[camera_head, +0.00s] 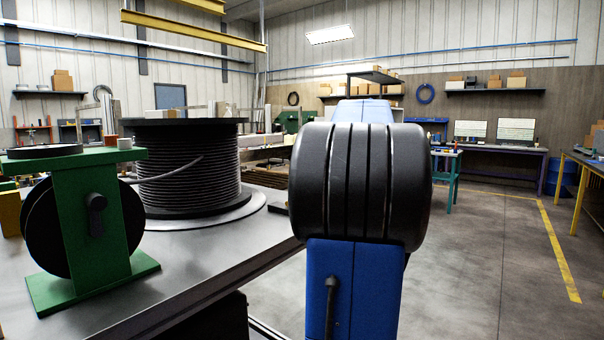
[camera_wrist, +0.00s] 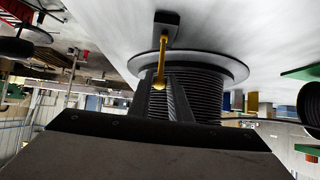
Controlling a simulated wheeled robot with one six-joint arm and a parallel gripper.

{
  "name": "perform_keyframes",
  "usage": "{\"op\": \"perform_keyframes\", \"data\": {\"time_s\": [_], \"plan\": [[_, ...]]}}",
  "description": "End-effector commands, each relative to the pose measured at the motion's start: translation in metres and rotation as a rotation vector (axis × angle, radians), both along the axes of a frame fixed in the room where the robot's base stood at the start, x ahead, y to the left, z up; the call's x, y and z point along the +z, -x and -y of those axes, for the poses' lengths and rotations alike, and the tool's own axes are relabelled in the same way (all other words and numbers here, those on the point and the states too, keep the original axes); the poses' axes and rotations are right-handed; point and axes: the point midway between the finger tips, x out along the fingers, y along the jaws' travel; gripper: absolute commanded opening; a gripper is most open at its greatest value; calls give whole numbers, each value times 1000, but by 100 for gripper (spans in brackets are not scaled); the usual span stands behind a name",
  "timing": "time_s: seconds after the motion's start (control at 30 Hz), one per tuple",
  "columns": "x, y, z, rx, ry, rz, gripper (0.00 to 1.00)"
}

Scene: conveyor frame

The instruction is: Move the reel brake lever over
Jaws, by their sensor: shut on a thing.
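The reel brake lever (camera_wrist: 162,58) is a yellow rod with a rounded knob, rising from a dark block (camera_wrist: 168,18) on the grey bench top in the wrist view. My gripper (camera_wrist: 165,84) is shut on the lever near its knob end. The large cable reel (camera_head: 188,165), black and wound with dark cable, stands on a round plate on the bench in the head view. It also shows behind my fingers in the wrist view (camera_wrist: 208,92). In the head view my arm hides my gripper and the lever.
A green stand (camera_head: 90,215) with a black disc is at the left of the bench (camera_head: 195,262). A cable runs from the reel towards it. The floor (camera_head: 475,260) to the right is open, with a yellow line and a yellow-edged table (camera_head: 585,165) beyond.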

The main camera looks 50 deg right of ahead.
Motion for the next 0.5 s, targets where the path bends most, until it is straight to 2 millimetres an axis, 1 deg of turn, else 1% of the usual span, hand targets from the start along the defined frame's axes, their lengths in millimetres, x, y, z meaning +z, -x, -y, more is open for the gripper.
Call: {"op": "perform_keyframes", "data": {"time_s": [0.17, 0.5], "plan": [[-1, 3, 1, -2, 1, 0, 5], [-10, 19, 2, -2, 0, -1, 5]]}}
